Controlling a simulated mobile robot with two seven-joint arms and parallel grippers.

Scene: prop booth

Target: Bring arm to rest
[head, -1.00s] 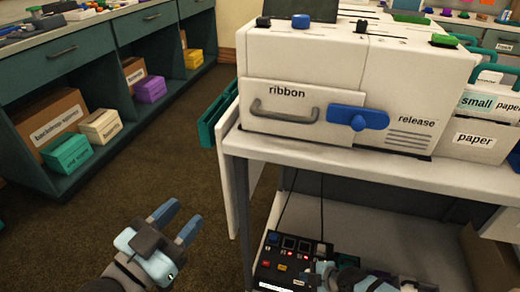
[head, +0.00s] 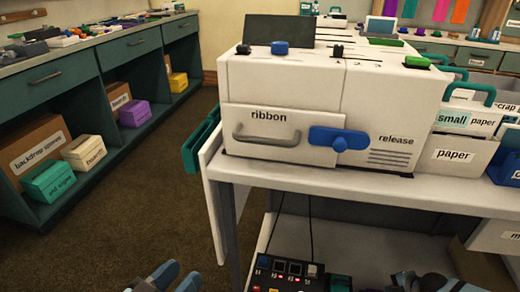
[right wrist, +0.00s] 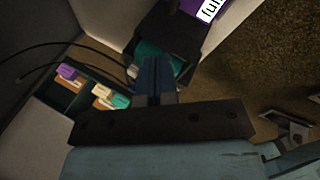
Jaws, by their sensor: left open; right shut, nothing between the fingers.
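My left gripper (head: 176,274) is at the bottom edge of the head view, left of the table. Its two blue fingers are apart with nothing between them, and most of it is cut off. My right gripper (right wrist: 158,65) shows in the right wrist view with its blue fingers together and nothing held. Part of my right arm (head: 425,281) shows at the bottom right of the head view, below the tabletop. The right fingertips point towards a dark box with a teal inside (right wrist: 160,62).
A white printer (head: 300,105) with a ribbon drawer and a blue release lever (head: 338,138) stands on a white table (head: 270,174). A black control box (head: 285,268) sits on the lower shelf. Paper bins (head: 458,155) stand at right. Open carpet (head: 130,220) lies at left.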

